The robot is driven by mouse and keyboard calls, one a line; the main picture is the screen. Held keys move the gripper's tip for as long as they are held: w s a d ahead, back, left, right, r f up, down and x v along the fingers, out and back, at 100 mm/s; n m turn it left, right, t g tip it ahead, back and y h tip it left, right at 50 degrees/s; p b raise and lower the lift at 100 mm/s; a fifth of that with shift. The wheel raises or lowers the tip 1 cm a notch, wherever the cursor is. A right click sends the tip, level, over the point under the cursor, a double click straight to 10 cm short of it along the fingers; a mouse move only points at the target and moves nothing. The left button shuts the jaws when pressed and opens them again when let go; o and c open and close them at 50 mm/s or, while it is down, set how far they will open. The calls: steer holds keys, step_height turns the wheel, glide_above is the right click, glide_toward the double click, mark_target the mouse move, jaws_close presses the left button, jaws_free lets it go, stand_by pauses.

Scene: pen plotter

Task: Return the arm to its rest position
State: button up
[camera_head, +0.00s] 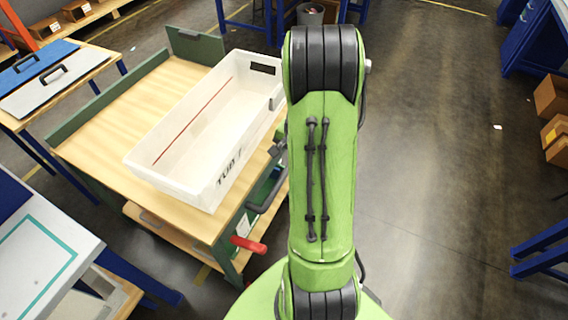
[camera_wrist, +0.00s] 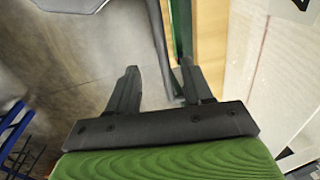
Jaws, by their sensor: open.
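My gripper (camera_wrist: 158,88) shows in the wrist view with its two dark fingers apart and nothing between them. Beyond the fingers are the grey floor and the edge of a wooden-topped bench. The arm is just right of a white tub (camera_head: 190,150), which stands on the wooden bench (camera_head: 100,140). The inside of the tub looks empty, with a red line along its wall. The tub's pale side also shows at the right of the wrist view (camera_wrist: 265,75).
A red handle (camera_head: 248,245) sticks out at the bench's front corner. A table (camera_head: 75,75) with a blue and a grey panel is at the far left. Another table (camera_head: 35,250) is at the lower left. Cardboard boxes (camera_head: 552,98) are at the right.

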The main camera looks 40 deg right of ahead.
steer(key=shift+s+r, duration=0.2)
steer(key=shift+r, duration=0.7)
steer(key=s+a+r+n+t+p, duration=0.25)
steer(key=a+r+n, duration=0.45)
steer(key=a+r, duration=0.8)
steer(key=s+a+r+n+t+p, duration=0.1)
steer(key=s+a+r+n+p, duration=0.1)
steer(key=s+a+r+n, duration=0.5)
steer(key=s+r, duration=0.1)
steer(key=s, duration=0.2)
steer(key=shift+s+a+h, duration=0.2)
steer(key=shift+s+h, duration=0.05)
steer(key=shift+h, duration=0.15)
